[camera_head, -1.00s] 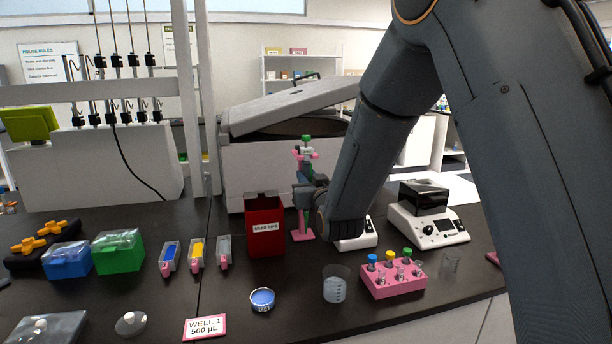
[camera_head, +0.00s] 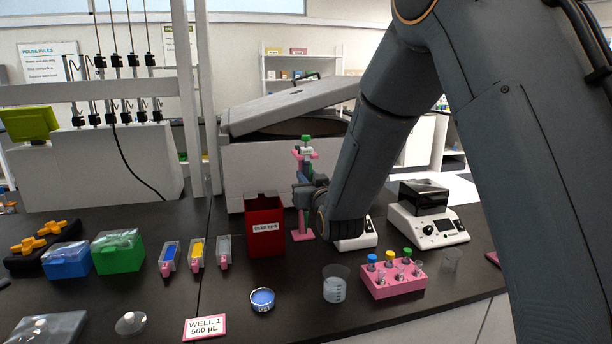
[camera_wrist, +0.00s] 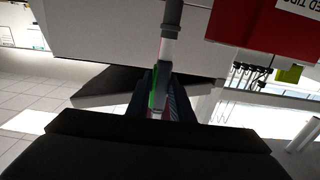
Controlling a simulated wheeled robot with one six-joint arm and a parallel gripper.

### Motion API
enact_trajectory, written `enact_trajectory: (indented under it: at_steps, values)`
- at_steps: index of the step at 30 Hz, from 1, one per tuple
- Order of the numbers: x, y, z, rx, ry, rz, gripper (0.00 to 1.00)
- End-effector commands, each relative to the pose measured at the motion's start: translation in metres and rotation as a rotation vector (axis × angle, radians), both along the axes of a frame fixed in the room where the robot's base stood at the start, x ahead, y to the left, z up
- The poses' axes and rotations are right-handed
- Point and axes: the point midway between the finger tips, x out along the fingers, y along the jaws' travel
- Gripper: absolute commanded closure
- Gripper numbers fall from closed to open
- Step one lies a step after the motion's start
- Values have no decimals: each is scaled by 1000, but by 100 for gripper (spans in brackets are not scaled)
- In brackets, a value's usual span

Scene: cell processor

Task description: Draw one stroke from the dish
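The small round dish (camera_head: 262,300) with blue content sits on the dark bench, in front of the red bin. An upright pipette with a green top (camera_head: 306,139) stands at a pink stand (camera_head: 302,235) behind the bin's right side. My gripper (camera_head: 306,190) is at the pipette's middle height, far behind the dish. In the wrist view, the grey pipette shaft (camera_wrist: 171,28) runs down between my dark fingers (camera_wrist: 164,90), with a green part beside it. I cannot tell whether the fingers grip it. The pipette's lower end is hard to make out.
The red used-tips bin (camera_head: 265,228) stands left of my gripper. A beaker (camera_head: 335,290) and a pink tube rack (camera_head: 394,282) stand right of the dish. A "WELL 1 500 µL" card (camera_head: 205,328) lies front left. Blue (camera_head: 66,262) and green (camera_head: 118,253) tip boxes are at left.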

Motion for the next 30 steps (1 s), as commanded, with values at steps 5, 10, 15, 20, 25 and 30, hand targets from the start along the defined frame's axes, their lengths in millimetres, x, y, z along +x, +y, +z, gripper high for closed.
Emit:
enact_trajectory:
  at_steps: [5, 10, 15, 20, 25, 30]
  values:
    - [0, 0, 0, 0, 0, 0, 84]
    - [0, 0, 0, 0, 0, 0, 84]
    - [0, 0, 0, 0, 0, 0, 84]
    - [0, 0, 3, 0, -1, 0, 84]
    - [0, 0, 6, 0, -1, 0, 84]
    - [-8, -2, 6, 0, 1, 0, 84]
